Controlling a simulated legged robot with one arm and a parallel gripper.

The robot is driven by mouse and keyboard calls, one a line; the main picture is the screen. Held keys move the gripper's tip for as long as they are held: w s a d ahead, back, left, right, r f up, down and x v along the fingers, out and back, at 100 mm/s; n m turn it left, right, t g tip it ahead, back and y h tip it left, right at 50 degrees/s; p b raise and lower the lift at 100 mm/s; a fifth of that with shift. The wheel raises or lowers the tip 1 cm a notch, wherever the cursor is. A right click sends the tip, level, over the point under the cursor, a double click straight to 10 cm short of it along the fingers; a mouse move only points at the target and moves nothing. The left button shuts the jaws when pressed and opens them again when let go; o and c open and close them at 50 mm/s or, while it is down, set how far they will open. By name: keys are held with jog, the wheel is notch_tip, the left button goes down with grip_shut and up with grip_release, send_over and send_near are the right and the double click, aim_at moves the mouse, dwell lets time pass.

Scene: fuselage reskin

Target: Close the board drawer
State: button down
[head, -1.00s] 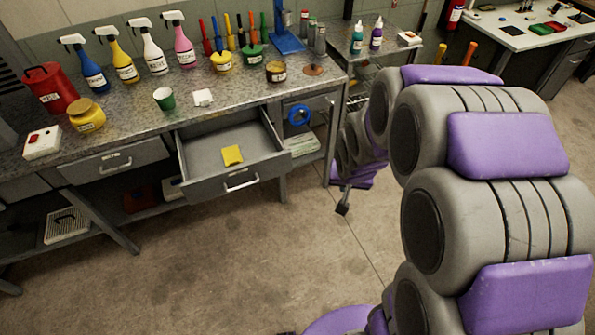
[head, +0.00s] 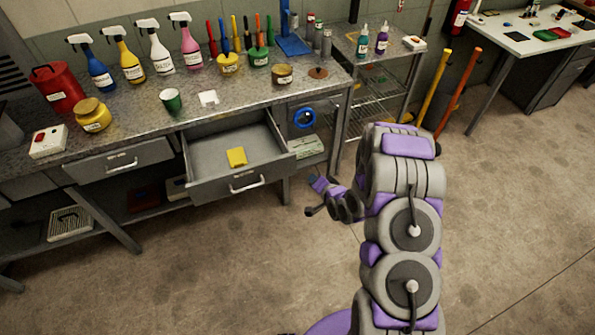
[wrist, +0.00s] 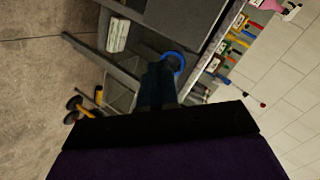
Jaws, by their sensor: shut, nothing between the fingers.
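The board drawer (head: 212,192) in the workbench is pulled out in the head view, with its handle (head: 247,184) on the front. A small yellow item (head: 236,157) lies inside on the drawer floor. My gripper (head: 313,183) is in front of the bench, to the right of the drawer front and apart from the handle. Its fingers are shut and empty. In the wrist view my gripper (wrist: 158,88) points toward the bench's blue ring (wrist: 180,62). The drawer is not clearly identifiable in that turned view.
A second drawer (head: 118,162) to the left is shut. A wire shelf cart (head: 385,90) stands to the right, beside yellow and orange poles (head: 458,95). The floor in front is clear.

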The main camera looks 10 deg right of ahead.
aim_at(295, 165)
jog(key=s+a+f+m+t, duration=0.1)
jog(key=s+f+m+t, duration=0.4)
jog(key=m, duration=0.2)
jog(key=shift+y, duration=0.4)
jog(key=b+x, duration=0.3)
jog(key=x, duration=1.1)
jog(key=shift+w+r, duration=0.1)
